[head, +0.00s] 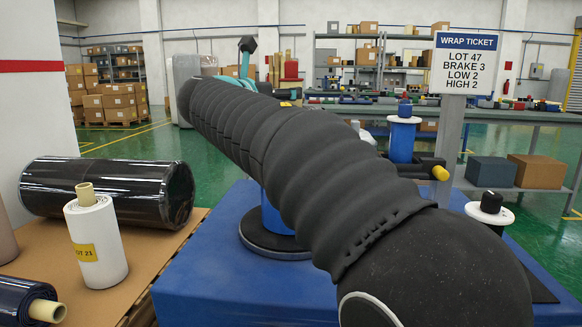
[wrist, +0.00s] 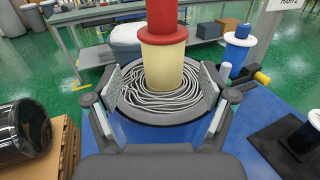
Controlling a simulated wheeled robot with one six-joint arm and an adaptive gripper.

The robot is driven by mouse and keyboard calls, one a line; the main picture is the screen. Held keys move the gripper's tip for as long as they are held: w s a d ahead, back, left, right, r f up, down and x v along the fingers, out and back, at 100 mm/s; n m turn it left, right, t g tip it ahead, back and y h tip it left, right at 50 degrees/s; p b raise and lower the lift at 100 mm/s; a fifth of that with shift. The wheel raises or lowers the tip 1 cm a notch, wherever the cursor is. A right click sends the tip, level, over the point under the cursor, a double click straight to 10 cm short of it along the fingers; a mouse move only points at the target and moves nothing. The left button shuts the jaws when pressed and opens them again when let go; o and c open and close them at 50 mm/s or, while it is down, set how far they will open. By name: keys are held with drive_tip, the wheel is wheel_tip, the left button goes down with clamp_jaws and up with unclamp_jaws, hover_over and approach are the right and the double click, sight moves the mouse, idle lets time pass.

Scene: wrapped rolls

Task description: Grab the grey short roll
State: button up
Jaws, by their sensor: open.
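No roll is plainly both grey and short. A dull pinkish-grey roll (head: 6,236) is cut off by the head view's left edge, so its length is hidden. A white upright roll (head: 98,243) with a tan core and yellow "LOT 21" label stands on the brown board. A long glossy black roll (head: 108,192) lies behind it, and a dark roll (head: 28,303) lies in front. In the wrist view my gripper (wrist: 161,72) is open, its fingers either side of a round dark-rimmed turntable (wrist: 160,122) with coiled grey lines and a cream-and-red post (wrist: 163,66).
My arm hides much of the blue platform (head: 215,270) in the head view. Blue spools (head: 402,140) with white flanges and a yellow-ended knob (head: 440,173) stand to the right. A sign (head: 466,65) reads "LOT 47". The board (head: 150,268) has bare room right of the white roll.

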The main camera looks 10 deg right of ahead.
drive_tip(key=shift+p+x, duration=0.3)
drive_tip(key=shift+x, duration=2.5)
drive_tip(key=shift+s+d+r, duration=0.1)
drive_tip(key=shift+s+r, duration=0.05)
drive_tip(key=shift+r, duration=0.05)
clamp_jaws()
